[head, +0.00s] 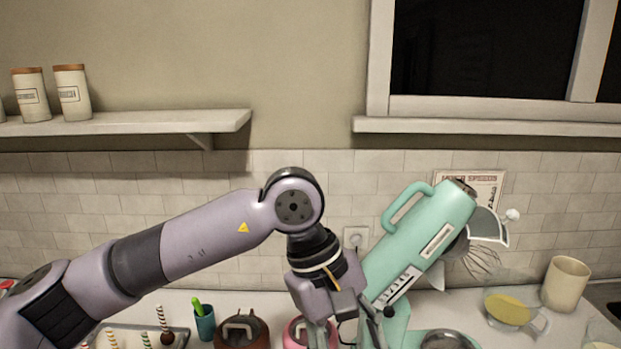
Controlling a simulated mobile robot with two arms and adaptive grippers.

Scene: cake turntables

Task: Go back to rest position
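My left arm reaches in from the left, and my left gripper (345,335) points down at the bottom middle, in front of a mint-green stand mixer (420,235). Its fingertips run past the lower edge of the picture, so its opening and anything between the fingers are hidden. I cannot tell whether it touches the mixer. My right arm and gripper are not in view.
The mixer head is tilted up with a whisk (480,262). A measuring jug (512,310) and beige cup (565,283) stand right. A teal cup (204,322), brown item (241,332) and pink item (297,332) stand left of the gripper. A shelf (130,122) hangs above.

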